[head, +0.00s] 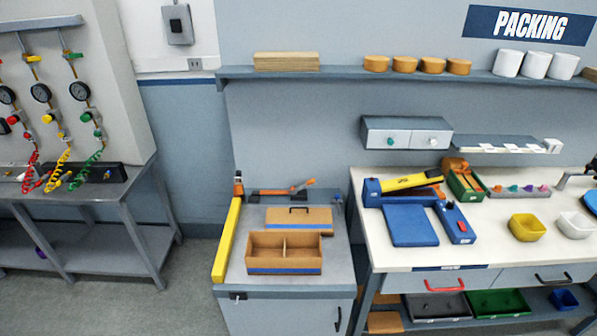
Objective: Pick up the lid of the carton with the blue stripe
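An open cardboard carton (262,256) with a blue stripe along its lower front stands on the grey cabinet. It has a divider and two compartments that look empty. A flat brown lid (318,216) with a black handle on top and a blue stripe along its front edge lies just behind the carton, on the same cabinet top. The lid is off the carton. Neither of my grippers shows in the head view.
A yellow bar (227,240) runs along the cabinet's left edge. An orange-handled tool (287,190) lies behind the lid. The white workbench (480,235) on the right holds a blue device (411,226), a yellow bowl (527,227) and a white bowl (575,225). A shelf hangs above.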

